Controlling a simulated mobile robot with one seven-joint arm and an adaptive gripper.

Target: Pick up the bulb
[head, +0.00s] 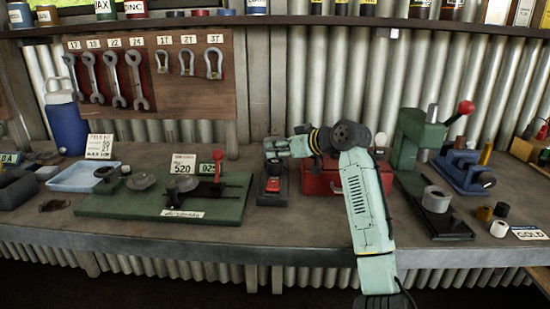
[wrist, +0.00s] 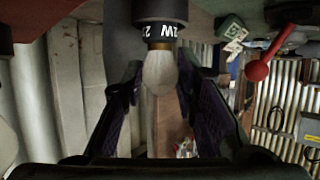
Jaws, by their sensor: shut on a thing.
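The bulb (wrist: 160,72) shows in the wrist view, with a pale frosted globe, a brass-coloured collar and a black part with white lettering above it. My gripper (wrist: 159,84) has one dark finger on each side of the globe and is shut on the bulb. In the head view my gripper (head: 273,152) is at the left end of my pale green arm, above a small black unit with a red top (head: 272,185). I cannot make out the bulb there.
A red toolbox (head: 322,181) stands right beside the black unit, partly behind my arm. A green board with a red-knobbed lever (head: 160,205) lies to the left. A green press (head: 408,140) and a blue vise (head: 465,172) stand right. The bench's front strip is mostly clear.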

